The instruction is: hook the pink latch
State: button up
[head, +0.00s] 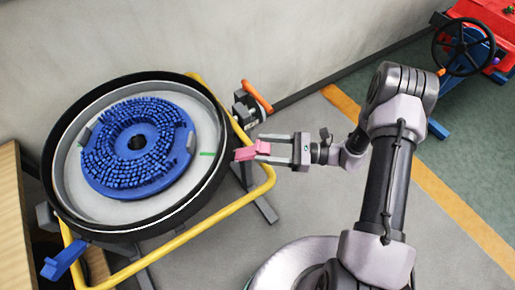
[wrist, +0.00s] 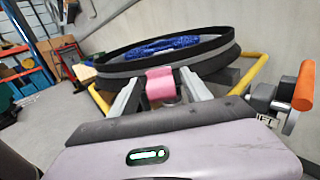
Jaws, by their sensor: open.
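The pink latch (head: 250,151) sits on the right side of the round tank's rim (head: 221,170) in the head view and sticks out toward my gripper. It also shows in the middle of the wrist view (wrist: 160,86). My gripper (head: 264,150) is open, with one finger on each side of the latch. In the wrist view the fingertips (wrist: 161,84) flank the latch, and I cannot tell whether either touches it. The latch's catch point is not clear in either view.
A blue brush disc (head: 110,165) lies in the tank. A yellow tube frame (head: 262,190) runs around it. An orange-handled valve (head: 256,96) stands close behind my gripper. A blue latch (head: 64,260) is at the lower left. A red machine with a black handwheel (head: 463,50) is far right.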

jog(key=shift+w+a, duration=0.2)
jog(key=shift+a, duration=1.1)
jog(key=shift+c, duration=0.3)
grip_shut()
